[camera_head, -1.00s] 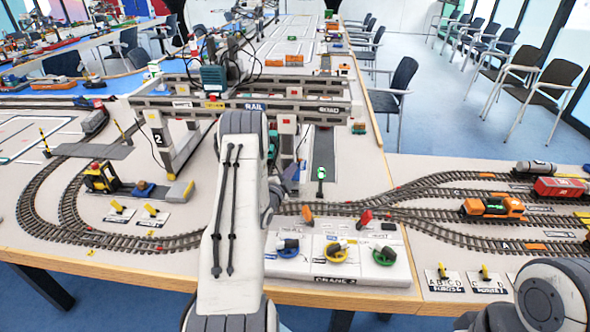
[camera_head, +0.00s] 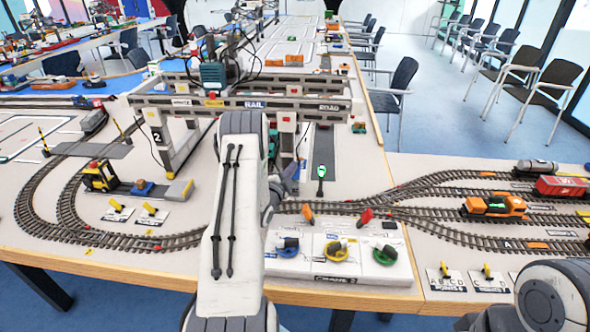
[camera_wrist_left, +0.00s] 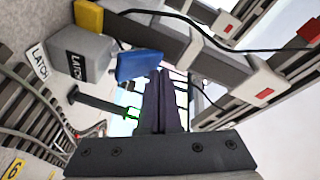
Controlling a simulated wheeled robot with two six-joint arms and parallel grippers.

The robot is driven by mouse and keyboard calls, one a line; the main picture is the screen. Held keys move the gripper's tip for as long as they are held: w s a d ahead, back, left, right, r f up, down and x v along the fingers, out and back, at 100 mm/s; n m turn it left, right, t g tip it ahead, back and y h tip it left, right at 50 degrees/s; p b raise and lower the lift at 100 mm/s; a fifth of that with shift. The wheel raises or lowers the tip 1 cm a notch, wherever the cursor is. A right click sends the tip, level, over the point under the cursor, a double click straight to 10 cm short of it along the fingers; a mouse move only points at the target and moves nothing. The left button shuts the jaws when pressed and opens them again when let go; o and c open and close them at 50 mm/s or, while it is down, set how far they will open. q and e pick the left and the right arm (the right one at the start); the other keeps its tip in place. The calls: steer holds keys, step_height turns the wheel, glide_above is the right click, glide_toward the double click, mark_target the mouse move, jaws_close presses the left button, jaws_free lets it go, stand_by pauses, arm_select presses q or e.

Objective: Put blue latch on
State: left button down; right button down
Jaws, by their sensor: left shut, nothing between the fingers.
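In the left wrist view, the blue latch (camera_wrist_left: 139,65) is a small blue block at the side of a grey box (camera_wrist_left: 82,54) with a LATCH label. My left gripper (camera_wrist_left: 160,76) is shut and empty, its dark fingertips close beside the blue latch. I cannot tell whether they touch it. In the head view, my left arm covers the middle of the crane and hides most of the latch area. The left gripper (camera_head: 287,186) shows only partly past the arm's right side. My right gripper is out of view; only part of my right arm shows at the lower right.
The gantry crane (camera_head: 300,103) with RAIL and ROAD labels stands over the table. A control panel (camera_head: 340,270) with blue, yellow and green wheels lies at the front edge. Curved tracks with an orange locomotive (camera_head: 495,207) run right. A black cable (camera_wrist_left: 205,48) crosses near the gripper.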

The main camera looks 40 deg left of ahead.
arm_select(q)
steer(key=shift+w+a+f+b, duration=0.35)
steer(key=shift+w+f+b, duration=0.15)
steer(key=shift+f+b, duration=0.4)
steer(key=shift+w+a+f+b, duration=0.35)
steer(key=shift+w+f+b, duration=0.2)
steer(key=shift+b, duration=0.55)
stand_by(1.4)
stand_by(0.4)
steer(key=shift+s+d+r+p, duration=0.2)
steer(key=shift+s+r+p, duration=0.15)
steer(key=shift+r+p, duration=0.1)
steer(key=shift+s+d+r+p, duration=0.15)
steer(key=shift+s+r+p, duration=0.2)
steer(key=shift+r, duration=0.1)
steer(key=shift+s+d+r+p, duration=0.45)
steer(key=shift+s+r, duration=0.15)
steer(key=shift+r, duration=0.05)
steer(key=shift+r, duration=0.1)
steer(key=s+r, duration=0.1)
steer(key=s+d+r+p, duration=0.1)
steer(key=s+r+p, duration=0.1)
steer(key=shift+d+r, duration=0.2)
steer(key=shift+d, duration=0.2)
